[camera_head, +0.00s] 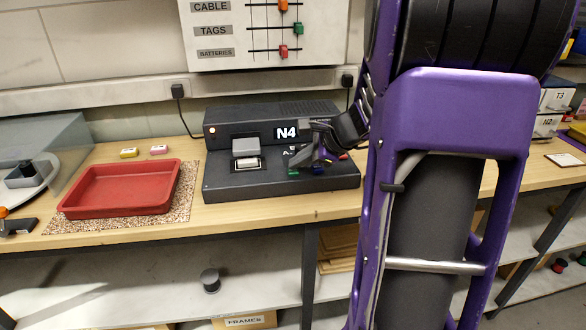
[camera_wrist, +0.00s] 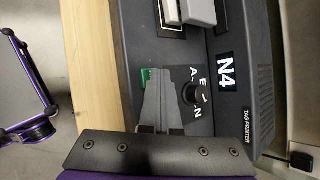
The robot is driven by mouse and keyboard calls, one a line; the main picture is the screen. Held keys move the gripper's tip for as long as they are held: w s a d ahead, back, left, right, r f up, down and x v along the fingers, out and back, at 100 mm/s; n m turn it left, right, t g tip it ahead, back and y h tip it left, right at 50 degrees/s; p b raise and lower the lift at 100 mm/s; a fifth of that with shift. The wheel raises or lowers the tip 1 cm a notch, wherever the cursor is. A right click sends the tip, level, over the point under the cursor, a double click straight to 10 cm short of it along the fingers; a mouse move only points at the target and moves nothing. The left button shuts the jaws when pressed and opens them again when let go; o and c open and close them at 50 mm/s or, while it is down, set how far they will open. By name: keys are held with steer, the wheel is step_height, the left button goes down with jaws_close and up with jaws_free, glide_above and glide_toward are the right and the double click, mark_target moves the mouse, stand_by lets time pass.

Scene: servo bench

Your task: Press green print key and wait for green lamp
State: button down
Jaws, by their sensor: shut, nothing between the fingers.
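The dark tag printer (camera_head: 222,182) marked N4 stands on the wooden bench. The green key (camera_head: 293,172) is on its front deck and shows in the wrist view (camera_wrist: 146,75) at the fingertips, partly covered by them. My gripper (camera_head: 302,163) is shut and empty, with its tips at the green key; I cannot tell whether they touch or press it. It also fills the lower middle of the wrist view (camera_wrist: 158,74). No green light shows.
A black knob (camera_wrist: 194,93) with letters around it sits right beside my fingers. A red tray (camera_head: 75,211) on a speckled mat stands left of the printer.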

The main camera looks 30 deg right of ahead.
mark_target(298, 171)
steer(key=shift+r+p, duration=0.45)
steer(key=shift+r, duration=0.25)
step_height(298, 171, up, 5)
steer(key=p, duration=0.4)
steer(key=shift+r, duration=0.1)
stand_by(0.5)
